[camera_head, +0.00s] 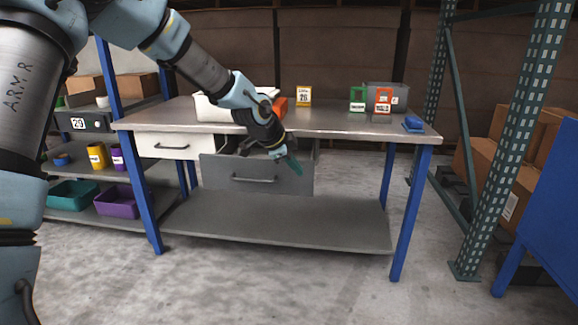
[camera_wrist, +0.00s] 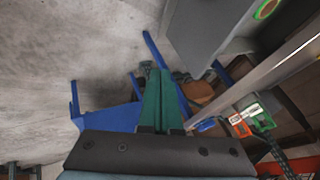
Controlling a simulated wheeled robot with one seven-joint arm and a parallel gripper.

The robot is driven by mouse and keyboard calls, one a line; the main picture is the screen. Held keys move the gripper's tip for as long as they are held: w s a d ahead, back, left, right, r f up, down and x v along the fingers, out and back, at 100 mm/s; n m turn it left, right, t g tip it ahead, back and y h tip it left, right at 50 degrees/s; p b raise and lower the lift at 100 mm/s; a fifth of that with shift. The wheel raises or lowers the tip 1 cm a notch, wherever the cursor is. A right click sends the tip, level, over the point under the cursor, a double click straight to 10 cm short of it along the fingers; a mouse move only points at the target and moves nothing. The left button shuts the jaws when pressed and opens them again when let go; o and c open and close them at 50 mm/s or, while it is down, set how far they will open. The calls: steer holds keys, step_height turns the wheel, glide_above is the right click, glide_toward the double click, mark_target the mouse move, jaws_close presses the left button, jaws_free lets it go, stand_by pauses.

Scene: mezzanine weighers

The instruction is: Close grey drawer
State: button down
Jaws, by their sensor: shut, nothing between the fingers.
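The grey drawer (camera_head: 256,174) hangs under the workbench top in the head view and is pulled out, with its dark handle on the front. In the wrist view a grey panel (camera_wrist: 203,27), which looks like the drawer, shows at the top. My gripper (camera_head: 293,165) has teal fingers and is at the drawer's upper right front in the head view. Whether it touches the drawer I cannot tell. In the wrist view its fingers (camera_wrist: 161,100) are together and empty. The handle is clear of the fingers.
A white drawer (camera_head: 172,146) beside it looks shut. The workbench (camera_head: 330,122) carries a white bin, a grey bin (camera_head: 385,96), a yellow tag and green and red items. A lower shelf (camera_head: 280,222) lies below. A rack upright (camera_head: 510,120) stands right. The floor in front is clear.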

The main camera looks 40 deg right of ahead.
mark_target(307, 173)
steer(key=d+f, duration=0.1)
steer(key=d, duration=0.1)
steer(key=w+d+f, duration=0.1)
steer(key=d+f, duration=0.1)
steer(key=w+d+f, duration=0.1)
steer(key=f, duration=0.1)
steer(key=shift+w+d, duration=0.25)
steer(key=shift+d, duration=0.15)
steer(key=shift+w+d, duration=0.3)
steer(key=shift+w, duration=0.1)
